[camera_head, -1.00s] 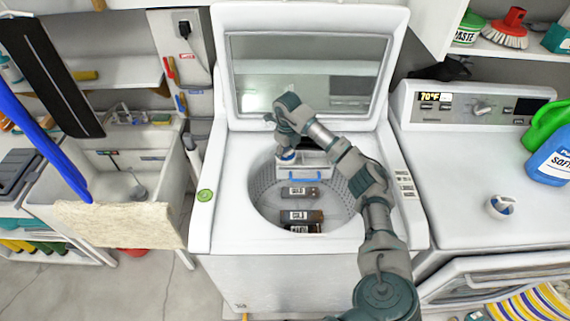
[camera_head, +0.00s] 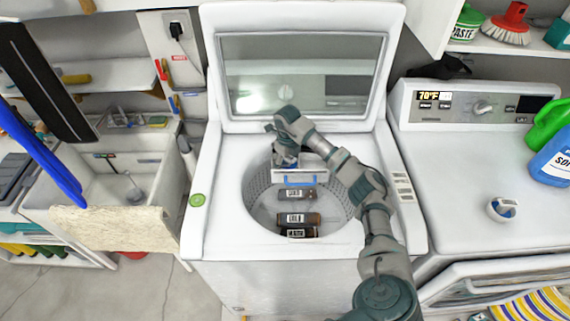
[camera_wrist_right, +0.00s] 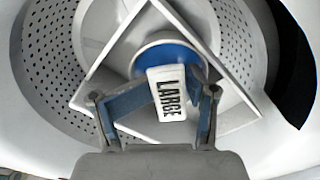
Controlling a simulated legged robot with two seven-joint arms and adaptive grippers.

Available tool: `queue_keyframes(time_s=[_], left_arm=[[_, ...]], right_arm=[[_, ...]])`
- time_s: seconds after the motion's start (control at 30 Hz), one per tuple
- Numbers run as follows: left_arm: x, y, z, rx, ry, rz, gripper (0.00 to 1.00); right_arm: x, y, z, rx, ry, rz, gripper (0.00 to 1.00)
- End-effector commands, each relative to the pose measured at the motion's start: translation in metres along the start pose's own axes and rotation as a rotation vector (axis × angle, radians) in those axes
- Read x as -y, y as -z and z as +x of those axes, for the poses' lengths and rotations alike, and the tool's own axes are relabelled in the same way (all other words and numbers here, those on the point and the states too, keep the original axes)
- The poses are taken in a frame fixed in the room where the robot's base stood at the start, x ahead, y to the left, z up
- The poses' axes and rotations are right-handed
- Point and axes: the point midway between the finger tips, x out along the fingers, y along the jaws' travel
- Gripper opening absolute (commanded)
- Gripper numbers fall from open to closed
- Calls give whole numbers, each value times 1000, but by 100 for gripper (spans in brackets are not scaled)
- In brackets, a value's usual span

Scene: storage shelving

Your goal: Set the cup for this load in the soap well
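The cup, white and blue with a tag reading LARGE (camera_wrist_right: 167,92), is at my right gripper (camera_wrist_right: 158,104). In the right wrist view the fingers flank the tag and appear shut on it. The cup's round blue rim (camera_wrist_right: 172,52) shows inside the square white soap well (camera_wrist_right: 235,62). Another small blue-and-white cup (camera_head: 502,209) stands on the right-hand machine. My left gripper is out of view.
The washer's lid (camera_head: 300,75) stands open. Several dark, white-labelled items (camera_head: 298,219) lie in its perforated drum. A sink with a draped towel (camera_head: 112,228) is at left. Green and blue bottles (camera_head: 552,150) stand on the right-hand machine, whose top is mostly clear.

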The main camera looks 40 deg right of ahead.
Motion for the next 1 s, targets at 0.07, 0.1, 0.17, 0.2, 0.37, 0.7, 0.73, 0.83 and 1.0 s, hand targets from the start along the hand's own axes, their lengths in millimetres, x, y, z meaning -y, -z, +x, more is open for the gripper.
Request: queue_keyframes(time_s=[0.07, 0.1, 0.17, 0.2, 0.37, 0.7, 0.73, 0.83, 1.0], left_arm=[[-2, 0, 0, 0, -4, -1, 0], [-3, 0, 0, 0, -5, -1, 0], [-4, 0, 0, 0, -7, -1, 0], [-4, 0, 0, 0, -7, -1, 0], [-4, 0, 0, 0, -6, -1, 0], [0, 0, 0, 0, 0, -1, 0], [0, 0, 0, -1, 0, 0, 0], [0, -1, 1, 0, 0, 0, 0], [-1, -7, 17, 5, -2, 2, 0]], right_arm=[[0, 1, 0, -5, 6, 3, 56], [0, 1, 0, -5, 6, 3, 56], [-1, 1, 0, -6, 8, 4, 56], [-2, 1, -1, -6, 9, 4, 56], [-4, 1, -2, -5, 9, 3, 56], [0, 0, -6, -3, 5, 3, 56], [0, 0, -9, -2, 5, 3, 56], [0, 0, -26, 1, 5, 2, 56], [-2, 0, -67, 1, 7, 1, 56]])
